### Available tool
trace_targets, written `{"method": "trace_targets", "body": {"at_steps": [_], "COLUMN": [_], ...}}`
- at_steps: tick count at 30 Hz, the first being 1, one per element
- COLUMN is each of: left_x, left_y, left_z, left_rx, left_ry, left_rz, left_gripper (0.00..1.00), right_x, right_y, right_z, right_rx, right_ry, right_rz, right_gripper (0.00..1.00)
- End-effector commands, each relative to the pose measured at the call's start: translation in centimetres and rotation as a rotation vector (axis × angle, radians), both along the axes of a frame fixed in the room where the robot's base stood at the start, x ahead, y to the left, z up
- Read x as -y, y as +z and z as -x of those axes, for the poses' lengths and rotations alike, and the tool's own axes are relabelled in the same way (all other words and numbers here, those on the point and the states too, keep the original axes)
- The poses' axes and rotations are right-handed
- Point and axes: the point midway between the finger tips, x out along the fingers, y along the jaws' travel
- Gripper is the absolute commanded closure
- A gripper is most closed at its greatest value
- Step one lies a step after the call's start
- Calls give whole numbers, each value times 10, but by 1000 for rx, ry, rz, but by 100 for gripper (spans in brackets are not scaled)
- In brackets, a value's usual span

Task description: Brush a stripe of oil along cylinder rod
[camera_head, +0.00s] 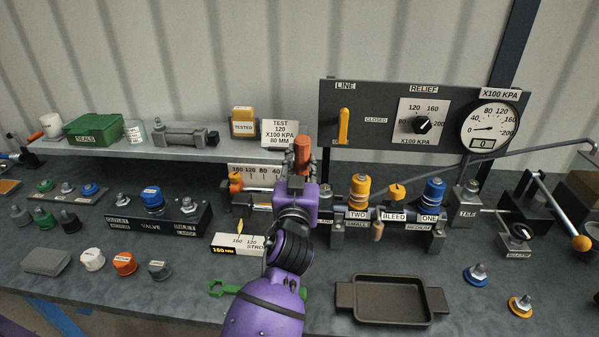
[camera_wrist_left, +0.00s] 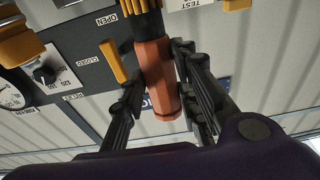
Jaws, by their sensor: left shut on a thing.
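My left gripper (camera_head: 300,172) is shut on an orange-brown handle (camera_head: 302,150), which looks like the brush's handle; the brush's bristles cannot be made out. In the left wrist view the handle (camera_wrist_left: 158,75) sits between the dark fingers of my left gripper (camera_wrist_left: 160,92), with a dark and yellow part beyond it. The cylinder rod (camera_head: 262,189) is a thin silver bar with an orange end piece (camera_head: 236,183), lying left of and behind the gripper. My purple arm hides part of the cylinder. I cannot tell whether brush and rod touch. My right gripper is out of view.
A relief panel (camera_head: 365,97) and gauge (camera_head: 490,128) stand at the back. A valve block (camera_head: 180,227) is left, a coupler manifold (camera_head: 390,240) right. The shelf (camera_head: 100,150) runs behind.

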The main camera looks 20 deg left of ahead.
Motion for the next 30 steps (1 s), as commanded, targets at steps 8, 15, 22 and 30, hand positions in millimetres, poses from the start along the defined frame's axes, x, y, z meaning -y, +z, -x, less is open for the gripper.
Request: {"method": "trace_targets", "body": {"at_steps": [8, 15, 22, 30], "left_x": [-2, -2, -2, -2], "left_y": [32, 33, 32, 32], "left_z": [-7, -8, -8, -8], "left_rx": [9, 3, 1, 2], "left_ry": [-2, -3, -3, -3], "left_rz": [0, -2, -2, -1], "left_gripper": [100, 100, 100, 100], "right_x": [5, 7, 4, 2], "right_y": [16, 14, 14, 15], "right_z": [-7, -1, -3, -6], "right_rx": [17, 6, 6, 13], "right_ry": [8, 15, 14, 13], "right_rz": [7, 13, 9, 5], "right_gripper": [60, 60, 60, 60]}}
